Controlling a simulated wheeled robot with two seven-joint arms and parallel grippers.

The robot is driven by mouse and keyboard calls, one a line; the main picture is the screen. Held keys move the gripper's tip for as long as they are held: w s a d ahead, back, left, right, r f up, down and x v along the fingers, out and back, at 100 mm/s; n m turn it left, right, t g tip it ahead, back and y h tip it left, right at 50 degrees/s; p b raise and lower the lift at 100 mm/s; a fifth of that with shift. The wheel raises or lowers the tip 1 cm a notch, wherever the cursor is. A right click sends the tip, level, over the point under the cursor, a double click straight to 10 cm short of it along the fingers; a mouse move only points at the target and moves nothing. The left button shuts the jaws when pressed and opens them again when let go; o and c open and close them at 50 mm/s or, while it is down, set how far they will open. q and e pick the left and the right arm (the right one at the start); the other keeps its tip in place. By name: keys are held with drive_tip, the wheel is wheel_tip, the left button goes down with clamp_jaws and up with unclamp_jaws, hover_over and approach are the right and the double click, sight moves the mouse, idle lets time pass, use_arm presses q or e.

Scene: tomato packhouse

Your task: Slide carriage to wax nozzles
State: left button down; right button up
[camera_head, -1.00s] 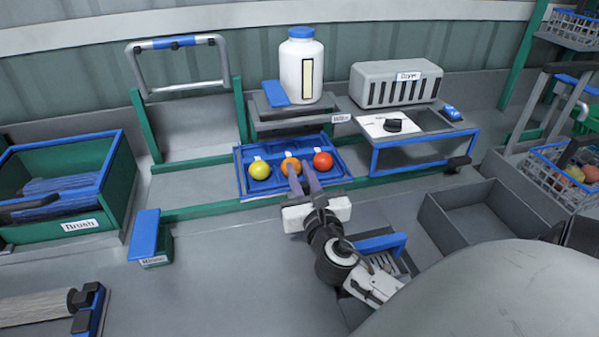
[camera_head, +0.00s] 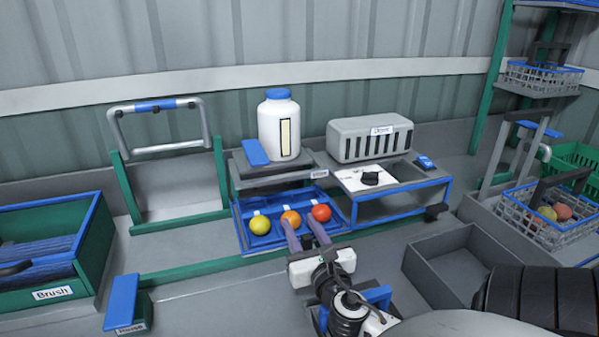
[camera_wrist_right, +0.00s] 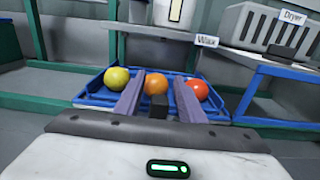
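The carriage (camera_head: 244,240) is a blue tray on the bench holding a yellow, an orange and a red tomato in a row. It lies at the front of the stand labelled Wax (camera_head: 262,182), which bears a white bottle (camera_head: 279,130) with a blue cap. The nozzles are not clearly visible. My right gripper (camera_head: 301,230) points at the carriage from the front. The right wrist view shows its fingers (camera_wrist_right: 161,82) apart, reaching over the carriage's front near the orange tomato. A small dark block (camera_wrist_right: 158,105) shows between them. My left gripper is not in view.
A grey dryer box (camera_head: 368,139) and a blue-framed table stand right of the Wax stand. An empty grey bin (camera_head: 462,262) is at the right. A green brush bin (camera_head: 62,275) stands left. The bench left of the carriage is mostly clear.

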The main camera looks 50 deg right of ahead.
drive_tip(key=shift+r, duration=0.25)
wheel_tip(320, 180, up, 10)
drive_tip(key=p, duration=0.1)
drive_tip(key=shift+f, duration=0.2)
idle(0.6)
